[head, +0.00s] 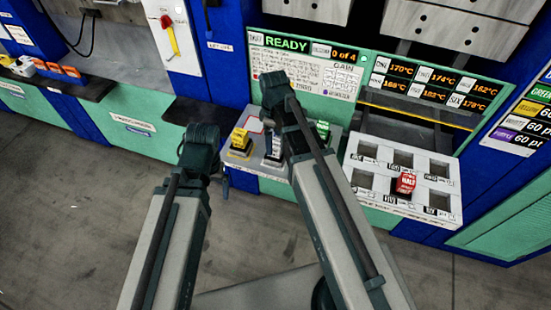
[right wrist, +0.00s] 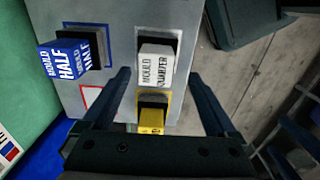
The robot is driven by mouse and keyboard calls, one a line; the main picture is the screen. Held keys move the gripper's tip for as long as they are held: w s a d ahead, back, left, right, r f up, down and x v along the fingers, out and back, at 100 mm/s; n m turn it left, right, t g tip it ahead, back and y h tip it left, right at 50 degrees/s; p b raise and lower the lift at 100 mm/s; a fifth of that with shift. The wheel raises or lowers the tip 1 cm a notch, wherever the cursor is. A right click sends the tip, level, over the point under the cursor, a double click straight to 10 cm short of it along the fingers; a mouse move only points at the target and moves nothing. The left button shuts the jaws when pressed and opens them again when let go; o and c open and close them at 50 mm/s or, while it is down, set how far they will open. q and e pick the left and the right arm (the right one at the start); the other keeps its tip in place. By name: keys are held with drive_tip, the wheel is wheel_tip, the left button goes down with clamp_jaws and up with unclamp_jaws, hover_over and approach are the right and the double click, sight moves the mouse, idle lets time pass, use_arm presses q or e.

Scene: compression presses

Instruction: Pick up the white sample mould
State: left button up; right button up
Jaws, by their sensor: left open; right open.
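The white sample mould (right wrist: 156,64), marked "MOULD QUARTER", sits in a dark holder on a light grey shelf (right wrist: 112,15). In the right wrist view it lies between the two fingers of my right gripper (right wrist: 160,76), which is open; I see no finger touching it. In the head view my right gripper (head: 276,92) is over the shelf, and its arm covers much of the mould area. My left gripper (head: 203,136) is left of the shelf, away from the mould; its fingers are hard to make out.
A blue mould (right wrist: 66,62) and a yellow mould (right wrist: 151,121) stand close to the white one. A green mould (head: 322,130) is right of my right arm. A white block with square openings (head: 448,196) holds a red mould (head: 404,183). A red-outlined spot is empty.

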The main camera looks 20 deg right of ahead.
sight(275, 143)
drive_tip(key=shift+f, duration=0.1)
drive_tip(key=f+b, duration=0.5)
drive_tip(key=shift+w+d, duration=0.2)
drive_tip(key=shift+d, duration=0.1)
clamp_jaws()
idle(0.4)
